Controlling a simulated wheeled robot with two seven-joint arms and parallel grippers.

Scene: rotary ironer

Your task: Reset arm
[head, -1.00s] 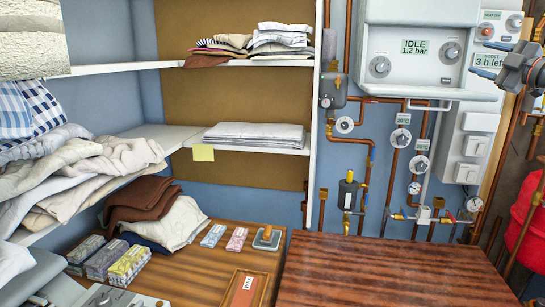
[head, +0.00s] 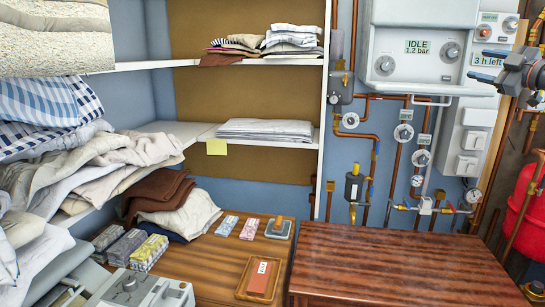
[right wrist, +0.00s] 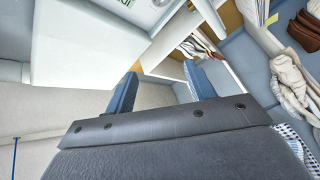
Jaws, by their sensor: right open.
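My right gripper (head: 507,72) is at the upper right of the head view, raised in front of the wall panel. Its two blue-grey fingers point left. In the right wrist view the fingers (right wrist: 156,90) stand apart with nothing between them, so it is open and empty. My left gripper does not show in the head view.
A wooden table (head: 400,265) with a bare top is at the lower right. A wall boiler (head: 430,45) with pipes and gauges is behind it. Shelves (head: 200,130) with folded linen are at left. A tray (head: 258,280) sits on the left counter.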

